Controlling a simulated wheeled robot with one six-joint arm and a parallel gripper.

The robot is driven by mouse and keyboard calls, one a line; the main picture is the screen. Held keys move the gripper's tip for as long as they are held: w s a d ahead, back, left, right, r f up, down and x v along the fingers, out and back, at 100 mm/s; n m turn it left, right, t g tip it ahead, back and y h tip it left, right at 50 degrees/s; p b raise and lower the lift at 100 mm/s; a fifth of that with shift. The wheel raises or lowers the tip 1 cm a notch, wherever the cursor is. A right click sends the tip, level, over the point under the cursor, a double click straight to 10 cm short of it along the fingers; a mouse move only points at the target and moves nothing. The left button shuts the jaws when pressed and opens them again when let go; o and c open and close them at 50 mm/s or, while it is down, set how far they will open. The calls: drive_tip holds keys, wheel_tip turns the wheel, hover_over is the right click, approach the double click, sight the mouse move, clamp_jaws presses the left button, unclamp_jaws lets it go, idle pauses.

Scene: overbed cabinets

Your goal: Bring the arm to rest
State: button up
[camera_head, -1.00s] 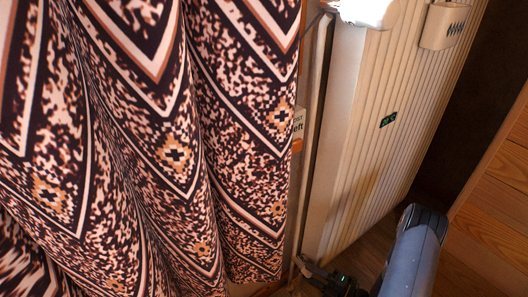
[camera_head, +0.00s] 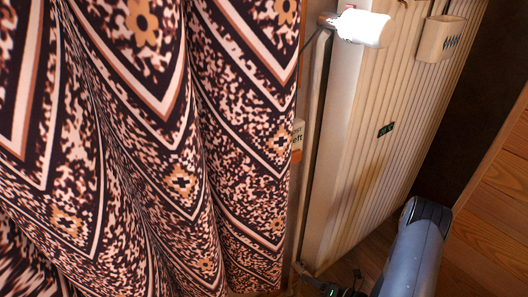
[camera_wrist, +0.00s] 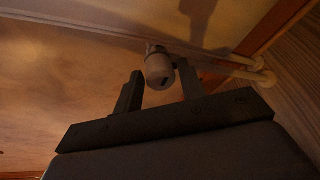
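My gripper (camera_wrist: 158,74) shows in the wrist view with its two dark fingers apart. A pale, rounded cylinder (camera_wrist: 158,66) appears in the gap between the fingertips; I cannot tell how far beyond them it is. I see no finger pressed against it. In the head view, my grey arm link (camera_head: 412,250) rises from the bottom right. My gripper cannot be made out clearly there; only a small dark part with a green light shows at the bottom edge.
A patterned curtain (camera_head: 150,160) fills the left of the head view. Beside it stands a pale ribbed panel (camera_head: 385,100) with a bright white cylinder (camera_head: 362,28) at its top and a small holder (camera_head: 440,38). Wooden boards (camera_head: 490,220) lie at the right.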

drive_tip(key=shift+n+h, duration=0.3)
drive_tip(key=shift+n, duration=0.4)
drive_tip(key=shift+p+v, duration=0.95)
drive_tip(key=shift+v, duration=1.25)
drive_tip(key=shift+s+a+r, duration=0.1)
drive_tip(key=shift+s, duration=0.1)
